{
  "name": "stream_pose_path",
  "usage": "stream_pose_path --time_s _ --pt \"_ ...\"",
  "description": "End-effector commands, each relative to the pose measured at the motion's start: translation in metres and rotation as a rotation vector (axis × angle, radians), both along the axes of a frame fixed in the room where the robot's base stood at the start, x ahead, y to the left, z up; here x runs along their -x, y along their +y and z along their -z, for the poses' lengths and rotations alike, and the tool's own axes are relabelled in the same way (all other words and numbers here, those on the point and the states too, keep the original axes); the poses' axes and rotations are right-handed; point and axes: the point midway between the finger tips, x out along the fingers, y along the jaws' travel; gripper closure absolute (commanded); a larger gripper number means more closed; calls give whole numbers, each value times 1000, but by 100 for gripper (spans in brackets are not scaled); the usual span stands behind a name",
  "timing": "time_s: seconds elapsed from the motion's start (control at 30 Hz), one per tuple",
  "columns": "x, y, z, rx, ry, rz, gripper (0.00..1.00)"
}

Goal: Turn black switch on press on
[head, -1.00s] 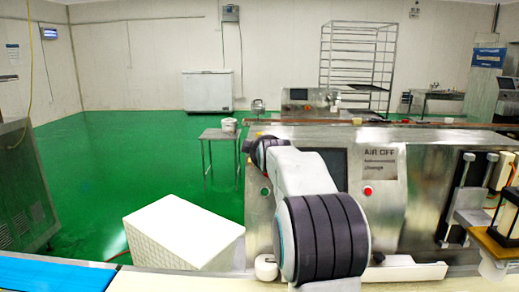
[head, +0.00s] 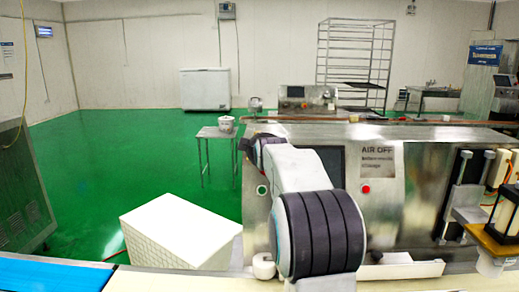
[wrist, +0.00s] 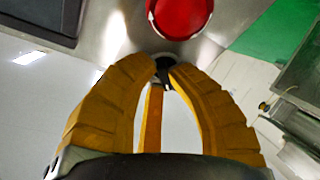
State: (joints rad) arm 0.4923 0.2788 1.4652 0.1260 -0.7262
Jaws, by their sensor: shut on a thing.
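The black switch (wrist: 164,62) shows in the wrist view on the metal face of the press, just below a large red button (wrist: 180,14). My gripper (wrist: 165,72) has its two yellow fingers closed around the switch, with the tips touching its sides. Much of the switch is hidden by the fingertips, so its turn angle cannot be told. In the head view the steel press (head: 425,190) stands in front of me; my arm hides my gripper and the switch there.
The press front carries a dark screen (head: 331,163), a green button (head: 262,189) and a red button (head: 365,188). A white box (head: 180,230) stands at left. A blue belt (head: 50,272) lies at lower left. Green floor is open behind.

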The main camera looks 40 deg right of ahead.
Motion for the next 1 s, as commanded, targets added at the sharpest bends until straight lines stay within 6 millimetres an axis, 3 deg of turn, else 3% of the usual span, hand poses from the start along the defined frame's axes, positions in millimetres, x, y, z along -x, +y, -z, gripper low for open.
stream_pose_path --time_s 0.87,0.9,1.0 --pt "2 -3 4 -103 -69 42 100" --pt "2 -3 4 -103 -69 42 81" --pt "2 -3 3 -103 -69 42 72"
